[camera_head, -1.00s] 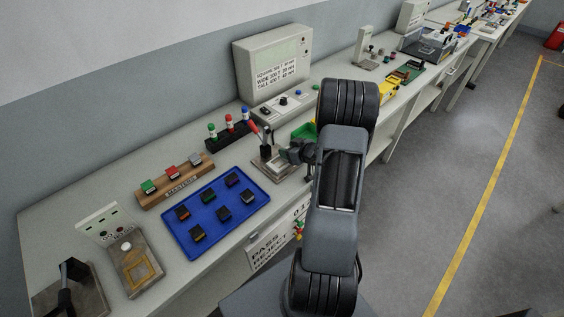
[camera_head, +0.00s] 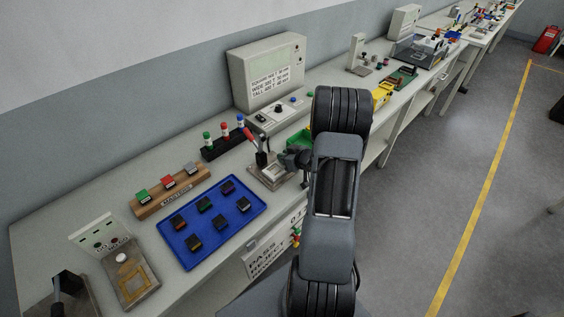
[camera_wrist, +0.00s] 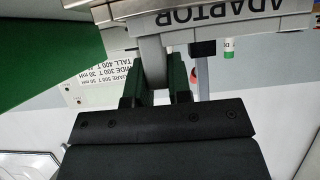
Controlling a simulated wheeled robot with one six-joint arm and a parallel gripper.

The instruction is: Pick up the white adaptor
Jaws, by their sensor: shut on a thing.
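The white adaptor (camera_wrist: 215,24) is a pale grey-white block marked ADAPTOR at the top of the wrist view, partly cut off by the frame edge. A narrow grey part of it runs down between the green fingers of my gripper (camera_wrist: 157,78), which is shut on it. In the head view, my gripper (camera_head: 292,158) is small and dark beside a clamp with a red handle (camera_head: 252,142) on a metal plate (camera_head: 270,172). I cannot make out the adaptor in the head view.
A blue tray (camera_head: 221,215) with several dark parts lies on the bench left of my arm. A grey console (camera_head: 267,70) stands behind. A green bin (camera_head: 300,139) is close beside my gripper; a large green surface (camera_wrist: 45,60) fills the wrist view's left.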

